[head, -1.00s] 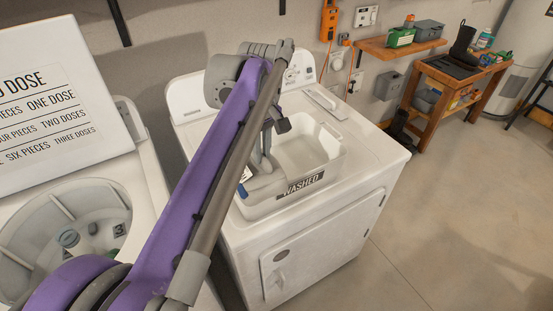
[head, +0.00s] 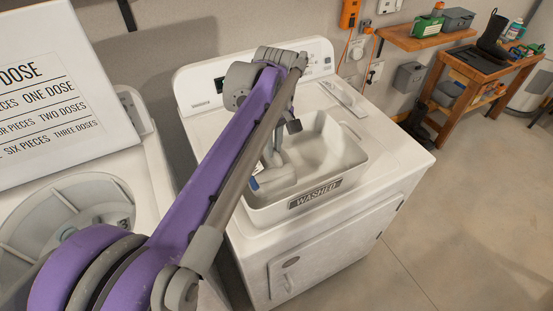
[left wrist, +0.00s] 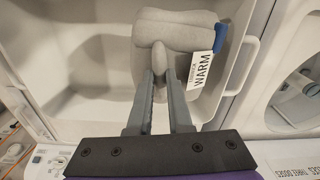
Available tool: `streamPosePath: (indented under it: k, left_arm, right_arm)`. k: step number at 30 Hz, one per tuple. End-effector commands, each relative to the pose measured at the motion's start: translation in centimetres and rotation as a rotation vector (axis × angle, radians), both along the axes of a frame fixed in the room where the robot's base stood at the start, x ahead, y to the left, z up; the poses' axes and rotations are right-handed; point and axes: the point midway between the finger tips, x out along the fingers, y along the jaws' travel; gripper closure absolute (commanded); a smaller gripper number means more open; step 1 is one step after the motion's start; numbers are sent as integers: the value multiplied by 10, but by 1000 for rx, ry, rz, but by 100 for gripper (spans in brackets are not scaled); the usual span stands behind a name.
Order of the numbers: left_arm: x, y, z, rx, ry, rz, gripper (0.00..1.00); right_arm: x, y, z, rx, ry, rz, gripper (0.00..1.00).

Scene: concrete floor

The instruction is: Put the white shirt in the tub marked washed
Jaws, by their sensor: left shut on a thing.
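The white shirt (left wrist: 182,32) is a folded, pale greyish bundle with a white tag reading WARM and a blue patch at its side. My left gripper (left wrist: 160,88) is shut on a pinched fold of it. In the head view the shirt (head: 277,180) is inside the left part of the white tub (head: 345,172) marked WASHED; my left arm partly hides it. My left gripper (head: 270,160) reaches down into the tub there. I cannot tell whether the shirt touches the tub's floor. My right gripper is not in view.
The tub stands on a white dryer (head: 400,165). An open washer (head: 65,205) is at the left, with a dose sign (head: 55,95) behind it. A wooden shelf (head: 425,40) and bench (head: 465,85) stand at the back right. The floor at right is clear.

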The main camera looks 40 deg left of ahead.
Motion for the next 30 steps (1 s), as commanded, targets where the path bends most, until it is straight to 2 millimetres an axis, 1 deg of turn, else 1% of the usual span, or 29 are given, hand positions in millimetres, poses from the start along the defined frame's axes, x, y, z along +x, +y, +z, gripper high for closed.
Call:
streamPosePath:
  k: [4,9,12,17,18,23,30]
  left_arm:
    - [1,0,-15,0,0,0,100]
    - [0,0,-40,0,0,0,100]
    - [0,0,-45,0,-1,0,100]
    - [0,0,-45,0,0,0,100]
    - [1,0,-46,0,-1,0,81]
    - [1,0,-45,0,-1,0,52]
    - [1,0,-45,0,-1,0,52]
  right_arm:
    - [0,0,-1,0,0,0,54]
    - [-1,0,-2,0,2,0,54]
    - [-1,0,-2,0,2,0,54]
    - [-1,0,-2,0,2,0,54]
    - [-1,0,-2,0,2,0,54]
    - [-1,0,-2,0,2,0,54]
    - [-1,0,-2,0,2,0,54]
